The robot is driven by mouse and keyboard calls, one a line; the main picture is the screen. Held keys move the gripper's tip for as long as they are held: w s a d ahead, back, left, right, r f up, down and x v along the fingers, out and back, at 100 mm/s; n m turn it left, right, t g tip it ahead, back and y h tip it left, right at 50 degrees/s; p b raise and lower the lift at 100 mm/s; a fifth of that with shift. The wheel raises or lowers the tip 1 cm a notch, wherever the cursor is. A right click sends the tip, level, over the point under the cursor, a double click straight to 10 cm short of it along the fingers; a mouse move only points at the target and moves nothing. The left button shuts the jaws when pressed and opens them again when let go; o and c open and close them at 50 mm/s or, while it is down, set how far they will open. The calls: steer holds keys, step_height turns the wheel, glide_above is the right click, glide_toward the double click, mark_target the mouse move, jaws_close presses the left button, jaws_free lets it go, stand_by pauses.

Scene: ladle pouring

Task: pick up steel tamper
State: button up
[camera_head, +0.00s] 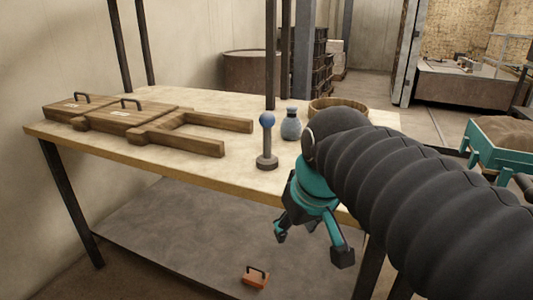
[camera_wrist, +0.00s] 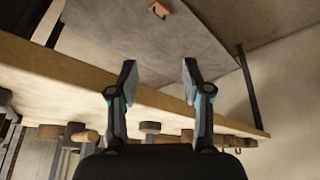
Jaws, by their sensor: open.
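The steel tamper (camera_head: 267,148) stands upright on the table in the head view, with a round grey base, a thin shaft and a blue ball knob. My gripper (camera_head: 312,246) is open and empty, fingers pointing down, to the right of the tamper and in front of the table's front edge in the picture. In the wrist view its two fingers (camera_wrist: 158,75) are spread with nothing between them. I cannot tell for certain which shape in the wrist view is the tamper.
The table (camera_head: 215,100) holds a wooden mould (camera_head: 117,117) at left, a grey-blue bottle (camera_head: 291,125) and a wooden bowl (camera_head: 340,106) behind my arm. An orange handled block (camera_head: 256,277) lies on the lower shelf (camera_head: 170,235).

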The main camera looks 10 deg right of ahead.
steer(key=w+r+n+g, duration=0.2)
steer(key=w+r+n, duration=0.2)
steer(key=w+r, duration=0.95)
step_height(320, 180, up, 8)
steer(key=f+n+g+y+p, duration=0.1)
steer(key=n+g, duration=0.1)
steer(key=n, duration=0.3)
glide_above(266, 157)
steer(key=d, duration=0.2)
steer(key=shift+r, duration=0.25)
steer(key=shift+w+a+f, duration=0.2)
steer(key=shift+a+f, duration=0.1)
steer(key=shift+f, duration=1.95)
steer(key=shift+w+a+f, duration=0.15)
steer(key=shift+a+f, duration=0.15)
steer(key=shift+f, duration=1.9)
steer(key=shift+w+a+f, duration=0.2)
steer(key=shift+a+f, duration=0.1)
steer(key=shift+f, duration=1.95)
steer(key=shift+c, duration=0.3)
jaws_close()
